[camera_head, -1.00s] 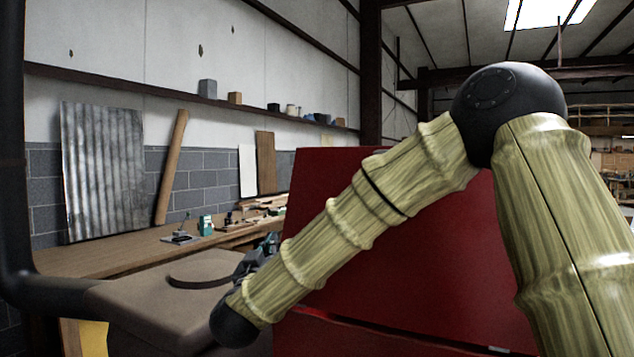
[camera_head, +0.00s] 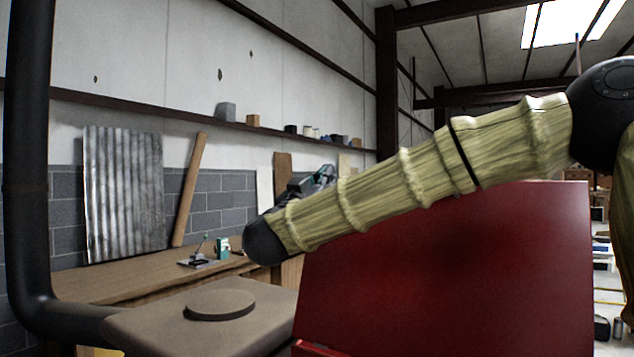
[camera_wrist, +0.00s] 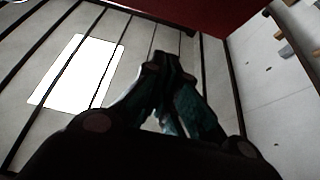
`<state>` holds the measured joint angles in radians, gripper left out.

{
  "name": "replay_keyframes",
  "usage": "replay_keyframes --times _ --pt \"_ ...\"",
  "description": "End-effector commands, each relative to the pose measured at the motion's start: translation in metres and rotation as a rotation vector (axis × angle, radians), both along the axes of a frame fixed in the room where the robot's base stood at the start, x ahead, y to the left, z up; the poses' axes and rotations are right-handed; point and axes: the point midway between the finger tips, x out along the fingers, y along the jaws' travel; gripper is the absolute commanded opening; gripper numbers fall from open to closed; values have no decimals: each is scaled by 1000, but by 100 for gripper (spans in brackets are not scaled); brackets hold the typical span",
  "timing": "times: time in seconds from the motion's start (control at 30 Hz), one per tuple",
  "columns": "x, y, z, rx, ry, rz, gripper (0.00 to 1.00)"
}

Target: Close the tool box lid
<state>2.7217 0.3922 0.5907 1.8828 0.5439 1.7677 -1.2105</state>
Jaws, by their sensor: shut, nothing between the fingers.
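The tool box lid (camera_head: 450,275) is a large red panel standing raised and filling the lower right of the head view. A small red edge (camera_head: 312,348) of the box shows at its lower left; the rest of the box is hidden or out of frame. My arm crosses in front of the lid's upper part. My gripper (camera_head: 322,178) is above and left of the lid's upper left corner. In the wrist view my gripper (camera_wrist: 168,58) is shut and empty, pointing up toward the ceiling, with a red surface (camera_wrist: 190,12) beyond its tips. I cannot tell whether they touch.
A wooden workbench (camera_head: 140,280) runs along the left wall, with a small green-and-white box (camera_head: 222,247) on it. A corrugated metal sheet (camera_head: 124,195) and a wooden plank (camera_head: 190,190) lean on the wall. A wall shelf (camera_head: 180,110) holds several small items.

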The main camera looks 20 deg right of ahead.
Motion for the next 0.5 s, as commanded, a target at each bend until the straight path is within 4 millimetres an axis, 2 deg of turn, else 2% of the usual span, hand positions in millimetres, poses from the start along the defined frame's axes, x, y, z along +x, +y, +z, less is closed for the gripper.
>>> replay_keyframes --times 0.17,0.5 --pt "18 -20 16 1 0 0 0" --pt "40 -45 4 1 0 4 0"
